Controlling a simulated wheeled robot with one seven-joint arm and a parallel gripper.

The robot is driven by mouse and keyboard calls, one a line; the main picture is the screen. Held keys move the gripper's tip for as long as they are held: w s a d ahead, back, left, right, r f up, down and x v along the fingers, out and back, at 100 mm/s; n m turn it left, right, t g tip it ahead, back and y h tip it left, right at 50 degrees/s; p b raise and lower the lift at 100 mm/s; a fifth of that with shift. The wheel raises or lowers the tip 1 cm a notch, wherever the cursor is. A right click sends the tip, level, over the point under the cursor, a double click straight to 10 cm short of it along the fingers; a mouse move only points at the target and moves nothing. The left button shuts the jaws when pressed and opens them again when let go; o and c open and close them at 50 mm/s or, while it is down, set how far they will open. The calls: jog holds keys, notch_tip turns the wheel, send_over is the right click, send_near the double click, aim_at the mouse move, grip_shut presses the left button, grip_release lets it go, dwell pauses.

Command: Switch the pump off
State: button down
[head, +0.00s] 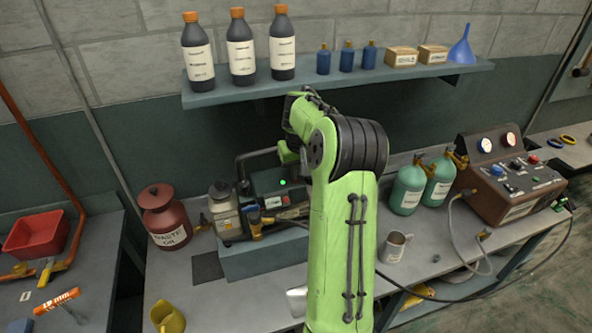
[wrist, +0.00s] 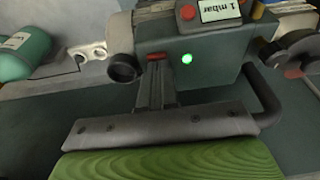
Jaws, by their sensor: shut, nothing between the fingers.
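The pump (head: 268,184) is a dark green-grey unit on a raised block at the middle of the bench, partly behind my arm. Its green lamp (head: 283,182) is lit and also shows bright in the wrist view (wrist: 187,59). In the wrist view the pump body (wrist: 215,78) carries a "1 mbar" label (wrist: 222,9) and a red button (wrist: 188,12). My gripper (wrist: 155,63) is shut and empty, its fingers pointing at the pump's face beside the lamp. A small red part (wrist: 154,56) shows at the fingertips; I cannot tell whether they touch it.
A red waste oil can (head: 166,218) stands left of the pump. Green cylinders (head: 408,188) and a brown gauge unit (head: 510,175) stand right. A shelf (head: 340,83) with bottles hangs above. A metal mug (head: 394,247) sits near the bench front. A pump handle (wrist: 265,95) curves beside my gripper.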

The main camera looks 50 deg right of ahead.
jog(key=f+b, duration=0.1)
jog(key=b, duration=0.1)
jog(key=shift+s+t+b, duration=0.1)
jog(key=shift+t+b, duration=0.2)
jog(key=shift+b, duration=0.1)
jog(key=b, duration=0.3)
jog(key=shift+s+a+f+t+h, duration=0.1)
jog(key=shift+s+f+t+h, duration=0.05)
jog(key=shift+f+t+h, duration=0.2)
jog(key=shift+s+a+r+p, duration=0.1)
jog(key=shift+a+r+p, duration=0.05)
jog(key=shift+r+p, duration=0.25)
jog(key=shift+w+d+r+p, duration=0.2)
jog(key=shift+w+d+p, duration=0.05)
jog(key=shift+w+p, duration=0.25)
jog(key=shift+w+d+r+p, duration=0.15)
jog(key=shift+w+d+p, duration=0.15)
jog(key=shift+p, duration=0.25)
